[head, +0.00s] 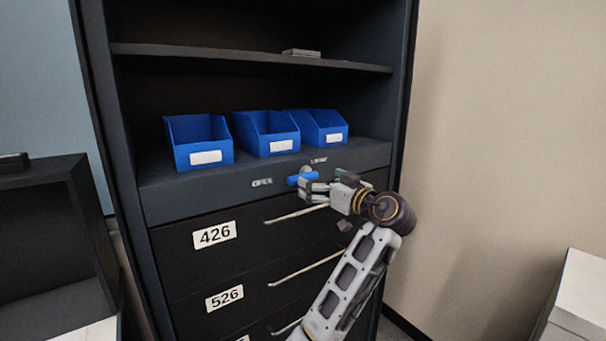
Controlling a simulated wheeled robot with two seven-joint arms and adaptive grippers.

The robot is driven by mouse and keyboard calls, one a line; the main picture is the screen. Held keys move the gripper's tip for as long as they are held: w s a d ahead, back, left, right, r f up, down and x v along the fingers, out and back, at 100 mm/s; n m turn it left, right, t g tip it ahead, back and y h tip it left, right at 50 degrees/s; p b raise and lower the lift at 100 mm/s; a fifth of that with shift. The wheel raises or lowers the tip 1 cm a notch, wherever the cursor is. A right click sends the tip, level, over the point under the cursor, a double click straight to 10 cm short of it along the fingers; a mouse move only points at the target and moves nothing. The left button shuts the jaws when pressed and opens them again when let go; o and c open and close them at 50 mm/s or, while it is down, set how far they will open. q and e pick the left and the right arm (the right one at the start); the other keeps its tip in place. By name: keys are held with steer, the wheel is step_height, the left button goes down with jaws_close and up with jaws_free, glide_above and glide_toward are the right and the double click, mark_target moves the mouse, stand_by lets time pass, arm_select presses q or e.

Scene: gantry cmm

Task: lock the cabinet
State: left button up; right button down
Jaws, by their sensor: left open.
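The dark cabinet (160,205) stands in the middle, with drawers below and open shelves above. A short blue handle (302,179) sits on its front panel beside a small round grey hub (306,169). The handle lies roughly level, its visible end toward the OPEN label (262,182). A second label (319,160), too blurred to read surely, is above and right of it. My left gripper (318,187) is open at the handle's right and lower side. It partly hides the handle, and I cannot tell whether they touch. My right gripper is not in view.
Several blue bins stand on the shelf above the panel, including the leftmost bin (199,143). A flat grey item (301,53) lies on the upper shelf. Drawer pulls (296,214) stick out below. A dark open box (50,235) is at left, a pale box (580,300) at right.

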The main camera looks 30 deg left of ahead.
arm_select(q)
steer(key=p+x, duration=0.1)
steer(key=x, duration=0.5)
steer(key=shift+w+a, duration=0.1)
steer(key=shift+a, duration=0.2)
steer(key=shift+w+a, duration=0.25)
steer(key=shift+a, duration=0.3)
steer(key=shift+w+a, duration=0.1)
steer(key=shift+a, duration=0.1)
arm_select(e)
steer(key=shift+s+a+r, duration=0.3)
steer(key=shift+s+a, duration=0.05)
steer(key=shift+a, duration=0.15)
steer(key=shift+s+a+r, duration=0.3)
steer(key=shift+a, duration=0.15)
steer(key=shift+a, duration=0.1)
